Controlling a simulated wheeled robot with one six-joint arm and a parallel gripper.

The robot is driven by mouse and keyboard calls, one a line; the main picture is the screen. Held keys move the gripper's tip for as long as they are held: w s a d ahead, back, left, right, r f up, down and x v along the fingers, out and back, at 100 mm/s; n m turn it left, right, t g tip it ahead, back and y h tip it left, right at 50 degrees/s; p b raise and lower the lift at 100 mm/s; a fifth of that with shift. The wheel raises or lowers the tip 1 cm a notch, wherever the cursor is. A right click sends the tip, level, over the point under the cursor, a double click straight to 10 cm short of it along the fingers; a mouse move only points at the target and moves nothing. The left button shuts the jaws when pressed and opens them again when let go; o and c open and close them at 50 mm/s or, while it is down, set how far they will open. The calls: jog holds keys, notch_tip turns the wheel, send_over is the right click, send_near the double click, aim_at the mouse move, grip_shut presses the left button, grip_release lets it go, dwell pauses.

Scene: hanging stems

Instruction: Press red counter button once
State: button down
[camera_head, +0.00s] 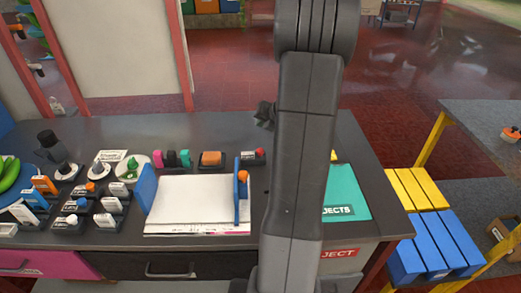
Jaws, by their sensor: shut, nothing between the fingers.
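A small red button (260,152) sits on a dark base at the back of the grey counter (215,128), just left of my arm. It looks uncovered, and nothing touches it. My arm stands upright in front of the counter and hides a strip of it. A small dark part of my gripper (264,115) pokes out left of the arm, above the button in the picture. It looks shut and empty. The rest of it is hidden behind the arm, and its distance from the button is hard to judge.
A white tray (190,203) with blue sides stands left of my arm. Several small switches and knobs fill the counter's left end. A teal panel (345,193) lies right of the arm. Yellow and blue slatted boxes (416,188) stand beyond the right edge.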

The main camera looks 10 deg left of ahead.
aim_at(262, 152)
notch_tip(262, 152, down, 9)
jog(key=b, duration=0.8)
jog(key=shift+r, duration=0.1)
dwell(1.8)
jog(key=shift+f+b, duration=0.4)
jog(key=shift+b, duration=0.15)
jog(key=shift+f+b, duration=0.45)
jog(key=shift+f, duration=0.15)
dwell(0.4)
jog(key=shift+r, duration=0.15)
jog(key=shift+r+p, duration=0.85)
jog(key=shift+p, duration=0.15)
